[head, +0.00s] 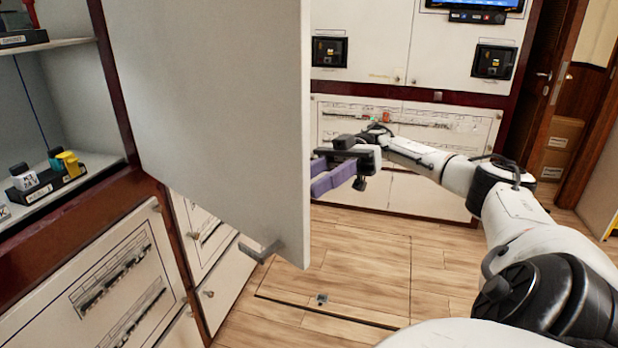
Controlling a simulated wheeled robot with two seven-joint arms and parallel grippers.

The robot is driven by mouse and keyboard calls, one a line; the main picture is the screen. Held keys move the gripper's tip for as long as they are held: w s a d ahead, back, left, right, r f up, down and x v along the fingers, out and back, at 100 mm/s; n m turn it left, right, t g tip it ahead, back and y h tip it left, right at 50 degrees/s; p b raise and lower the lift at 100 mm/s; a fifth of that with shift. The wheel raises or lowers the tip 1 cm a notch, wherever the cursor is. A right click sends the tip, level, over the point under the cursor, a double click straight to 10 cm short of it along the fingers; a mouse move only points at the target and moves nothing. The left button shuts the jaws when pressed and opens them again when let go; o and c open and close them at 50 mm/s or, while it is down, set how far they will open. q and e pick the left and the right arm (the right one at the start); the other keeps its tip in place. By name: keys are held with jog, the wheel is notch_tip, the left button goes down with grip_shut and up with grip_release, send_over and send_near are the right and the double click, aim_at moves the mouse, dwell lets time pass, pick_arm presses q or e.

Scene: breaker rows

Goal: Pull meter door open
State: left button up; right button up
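A large white door panel (215,110) stands swung out from the cabinet on the left and fills the left middle of the head view. I take it to be the meter door; no meter shows on the face I see. A small grey fitting (262,250) shows at its lower edge. My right gripper (322,178), with purple fingers, is at the door's right edge. The fingertips appear partly hidden by that edge, so contact and finger gap cannot be told. My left gripper is not in view.
The open cabinet at left has shelves (90,168) holding small black, white and yellow parts. White panel cabinets (365,60) with breaker rows stand at the back. The wooden floor (350,260) between is clear. A brown box (558,145) stands by the doorway at right.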

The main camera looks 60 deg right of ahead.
notch_tip(320, 180, up, 10)
jog(key=p, duration=0.1)
dwell(0.5)
